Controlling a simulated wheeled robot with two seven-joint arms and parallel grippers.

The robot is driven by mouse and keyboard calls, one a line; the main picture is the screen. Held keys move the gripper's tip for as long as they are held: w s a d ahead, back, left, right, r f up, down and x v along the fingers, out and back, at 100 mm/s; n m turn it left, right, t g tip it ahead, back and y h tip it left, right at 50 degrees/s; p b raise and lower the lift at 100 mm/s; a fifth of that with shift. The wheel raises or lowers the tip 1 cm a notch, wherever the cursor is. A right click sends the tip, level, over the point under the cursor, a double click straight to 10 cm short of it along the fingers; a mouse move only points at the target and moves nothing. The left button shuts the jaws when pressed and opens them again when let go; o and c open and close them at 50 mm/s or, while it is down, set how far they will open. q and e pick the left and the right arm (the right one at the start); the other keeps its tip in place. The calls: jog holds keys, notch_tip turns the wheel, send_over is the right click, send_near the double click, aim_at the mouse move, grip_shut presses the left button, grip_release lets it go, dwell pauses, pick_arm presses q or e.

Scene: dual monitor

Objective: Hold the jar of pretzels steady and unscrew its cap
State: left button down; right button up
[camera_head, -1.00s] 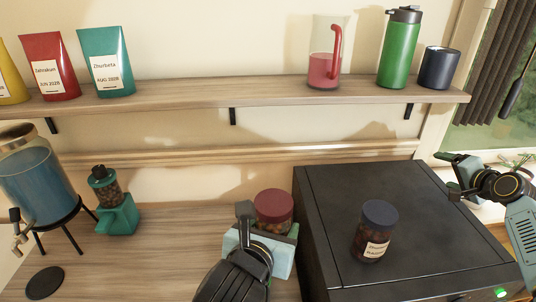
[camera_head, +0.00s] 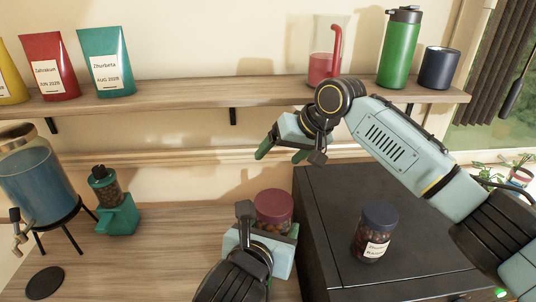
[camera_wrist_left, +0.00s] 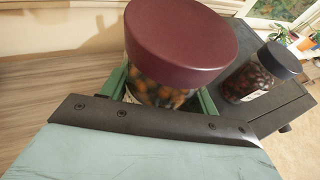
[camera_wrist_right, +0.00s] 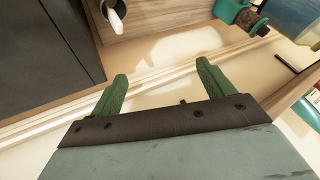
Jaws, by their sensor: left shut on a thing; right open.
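The jar of pretzels, with a dark red cap (camera_head: 273,205), stands on the wooden counter beside the black machine. In the left wrist view its cap (camera_wrist_left: 180,38) is on top, and the orange-brown contents show through the clear body (camera_wrist_left: 160,93). My left gripper (camera_wrist_left: 163,98) is shut on the jar's body, below the cap. In the head view my left wrist hides much of the jar. My right gripper (camera_head: 280,155) is open and empty, above the jar and apart from it. In the right wrist view its green fingers (camera_wrist_right: 160,93) are spread with nothing between them.
A jar with a dark blue cap (camera_head: 376,232) stands on the black machine (camera_head: 325,230). A teal grinder (camera_head: 117,217) and a blue drink dispenser (camera_head: 38,180) stand at the left. A shelf (camera_head: 190,95) with bags, a pitcher and bottles runs above.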

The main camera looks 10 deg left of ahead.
aim_at(268, 200)
jog(key=s+r+g+h, duration=0.1)
jog(key=s+r+h, duration=0.1)
jog(key=s, duration=0.3)
jog(key=s+r+n+h, duration=0.1)
jog(key=s+r+h, duration=0.1)
jog(key=s+r, duration=0.2)
jog(key=s+a+r+n+g+h, duration=0.1)
jog(key=s+r+h, duration=0.1)
jog(key=s, duration=0.4)
jog(key=shift+s+r+g, duration=0.1)
jog(key=shift+r+g, duration=0.2)
jog(key=shift+r, duration=0.2)
notch_tip(268, 200, down, 8)
jog(key=shift+r, duration=0.15)
